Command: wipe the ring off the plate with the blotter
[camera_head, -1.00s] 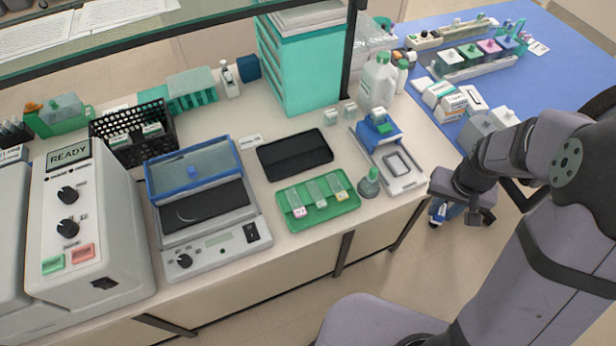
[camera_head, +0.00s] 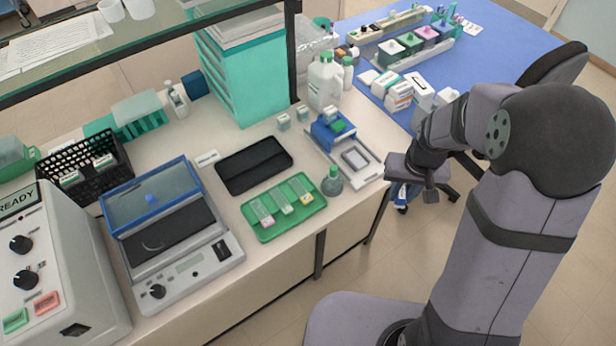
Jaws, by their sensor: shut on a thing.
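The slide warmer (camera_head: 215,276) stands at the left of the bench. Its dark plate (camera_head: 180,233) shows at the front, with a pale curved mark like part of a ring (camera_head: 153,246). A blue-framed clear lid (camera_head: 150,196) sits over the back part, so the plate there is hard to see. My gripper (camera_head: 408,180) is beyond the bench's right end, over the floor and far from the plate. A small blue and white thing, apparently the blotter (camera_head: 401,195), shows just under it, partly hidden. The fingers are too small and covered to make out.
A green tray (camera_head: 262,234) with several slides, a dark flat tray (camera_head: 232,181) and a capped bottle (camera_head: 332,183) lie right of the warmer. A shelf edge (camera_head: 150,62) crosses above the bench's back.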

